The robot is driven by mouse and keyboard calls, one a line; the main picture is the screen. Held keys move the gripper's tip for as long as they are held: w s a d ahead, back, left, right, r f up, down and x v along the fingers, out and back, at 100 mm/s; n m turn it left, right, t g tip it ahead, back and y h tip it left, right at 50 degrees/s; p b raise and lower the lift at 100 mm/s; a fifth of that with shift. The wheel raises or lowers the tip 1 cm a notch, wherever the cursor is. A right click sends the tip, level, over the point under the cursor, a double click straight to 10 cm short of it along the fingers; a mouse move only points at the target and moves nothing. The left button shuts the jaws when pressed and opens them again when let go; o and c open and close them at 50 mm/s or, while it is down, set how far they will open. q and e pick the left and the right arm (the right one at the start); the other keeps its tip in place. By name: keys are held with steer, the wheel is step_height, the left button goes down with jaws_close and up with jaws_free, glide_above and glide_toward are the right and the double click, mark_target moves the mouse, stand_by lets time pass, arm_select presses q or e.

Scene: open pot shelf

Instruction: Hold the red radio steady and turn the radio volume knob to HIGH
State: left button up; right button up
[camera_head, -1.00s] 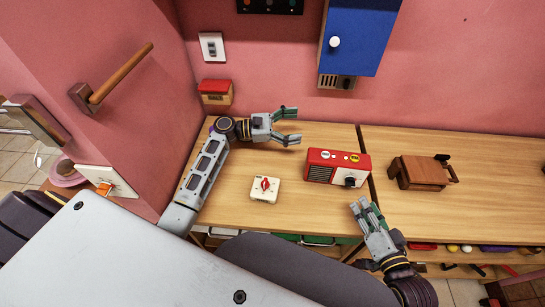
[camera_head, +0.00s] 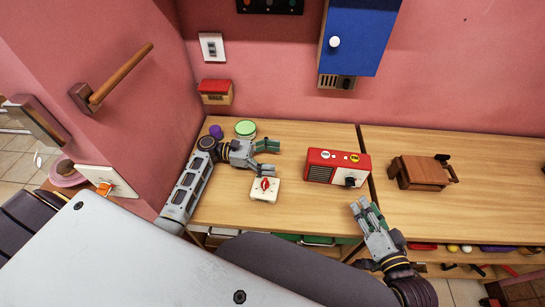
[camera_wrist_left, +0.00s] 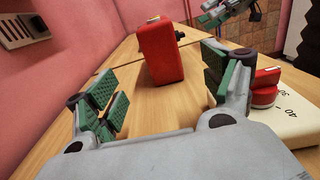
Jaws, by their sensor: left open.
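The red radio (camera_head: 325,157) stands upright on the wooden counter, with a white front panel and a dark volume knob (camera_head: 350,181) at its lower right. My left gripper (camera_head: 269,157) is open and empty, left of the radio and pointing towards it.
A white box with a red dial (camera_head: 264,189) sits close below my left gripper. A green-lidded round container (camera_head: 245,129) and a purple item (camera_head: 216,132) stand behind that arm. A brown wooden box (camera_head: 418,173) is right of the radio. Counter between left gripper and radio is clear.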

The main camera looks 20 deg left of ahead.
mark_target(314, 162)
arm_select(q)
steer(key=shift+d, duration=0.15)
steer(key=shift+x, duration=6.8)
steer(key=shift+w, duration=0.1)
